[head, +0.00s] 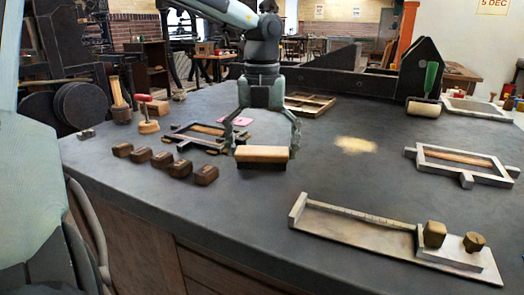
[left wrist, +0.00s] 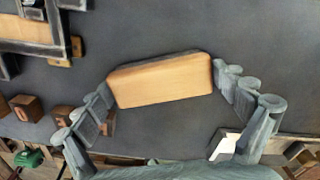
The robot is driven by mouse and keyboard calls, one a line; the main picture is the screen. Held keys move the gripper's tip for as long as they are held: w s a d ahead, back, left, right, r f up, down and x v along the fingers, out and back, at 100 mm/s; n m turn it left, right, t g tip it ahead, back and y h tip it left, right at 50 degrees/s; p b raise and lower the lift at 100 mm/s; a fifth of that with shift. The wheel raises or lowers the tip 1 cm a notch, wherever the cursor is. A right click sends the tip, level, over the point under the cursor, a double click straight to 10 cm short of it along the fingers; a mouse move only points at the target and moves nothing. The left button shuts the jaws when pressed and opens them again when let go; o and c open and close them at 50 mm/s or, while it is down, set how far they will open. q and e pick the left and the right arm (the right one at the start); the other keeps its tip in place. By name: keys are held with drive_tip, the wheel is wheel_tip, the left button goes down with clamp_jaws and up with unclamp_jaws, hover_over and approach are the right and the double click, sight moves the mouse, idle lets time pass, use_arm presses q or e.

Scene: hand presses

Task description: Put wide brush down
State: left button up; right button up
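The wide brush (head: 262,154) has a pale wooden top and a dark lower part. My left gripper (head: 266,148) points down over the worktop with one finger at each end of the brush. In the left wrist view, the brush (left wrist: 162,80) lies between the fingertips (left wrist: 162,82), which appear to touch both ends. The brush is on or just above the dark worktop; I cannot tell whether it touches. My right gripper is not in view.
Several small wooden blocks (head: 162,160) stand left of the brush, with a dark frame (head: 203,138) behind them. A long measuring tray (head: 365,237) lies front right. A grey frame (head: 463,163) and a roller (head: 424,108) are farther right. The worktop (head: 345,180) right of the brush is clear.

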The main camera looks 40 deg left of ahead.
sight(262, 149)
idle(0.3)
use_arm(q)
wheel_tip(262, 149, up, 12)
drive_tip(key=shift+r, duration=0.15)
idle(0.4)
idle(0.5)
